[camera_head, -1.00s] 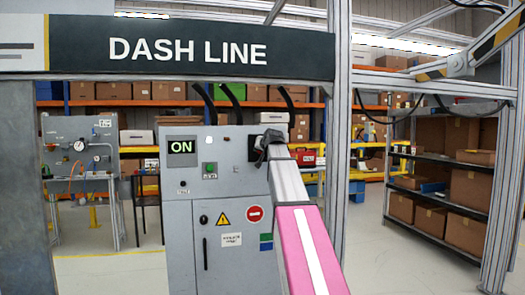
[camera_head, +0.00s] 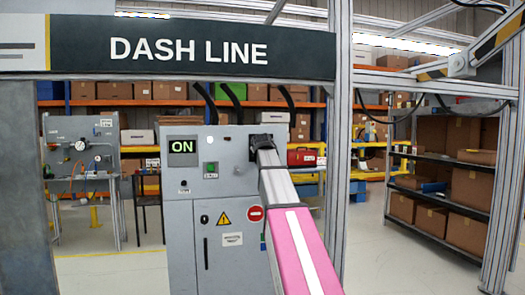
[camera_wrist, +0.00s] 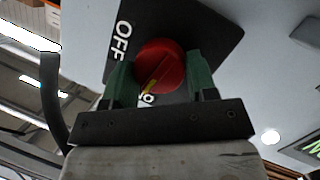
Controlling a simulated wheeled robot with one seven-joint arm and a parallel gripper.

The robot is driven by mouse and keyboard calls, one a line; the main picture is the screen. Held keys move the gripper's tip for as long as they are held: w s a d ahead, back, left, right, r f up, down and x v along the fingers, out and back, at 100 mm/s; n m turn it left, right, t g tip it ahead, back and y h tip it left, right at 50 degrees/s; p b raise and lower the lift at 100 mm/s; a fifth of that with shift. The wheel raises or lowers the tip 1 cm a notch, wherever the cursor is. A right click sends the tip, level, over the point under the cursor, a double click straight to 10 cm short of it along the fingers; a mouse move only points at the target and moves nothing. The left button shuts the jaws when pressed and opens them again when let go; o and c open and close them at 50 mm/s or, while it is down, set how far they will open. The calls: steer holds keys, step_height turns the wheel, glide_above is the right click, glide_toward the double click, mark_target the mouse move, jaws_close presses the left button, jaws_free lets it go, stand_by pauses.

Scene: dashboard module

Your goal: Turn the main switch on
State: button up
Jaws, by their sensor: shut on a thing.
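The main switch is a red round knob (camera_wrist: 160,58) on a black plate (camera_wrist: 215,28) in the wrist view. The plate reads OFF, and a second label is mostly hidden by the knob and my gripper. A yellow mark on the knob points down and left, towards the half-hidden label. My gripper (camera_wrist: 158,78) has its green fingers on either side of the knob, shut on it. In the head view my gripper (camera_head: 262,141) is at the upper right of the grey cabinet (camera_head: 185,235) and hides the switch. The cabinet's display (camera_head: 183,147) reads ON in green.
A green button (camera_head: 211,168) and a small keyed fitting (camera_head: 184,187) sit on the cabinet left of my arm. An aluminium post (camera_head: 339,150) stands close on the right. A shelf with boxes (camera_head: 445,185) is farther right.

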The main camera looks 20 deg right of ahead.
steer(key=shift+n+h, duration=0.3)
steer(key=shift+n, duration=0.4)
steer(key=o, duration=0.9)
steer(key=v, duration=1.1)
steer(key=shift+f, duration=0.25)
steer(key=shift+f, duration=0.1)
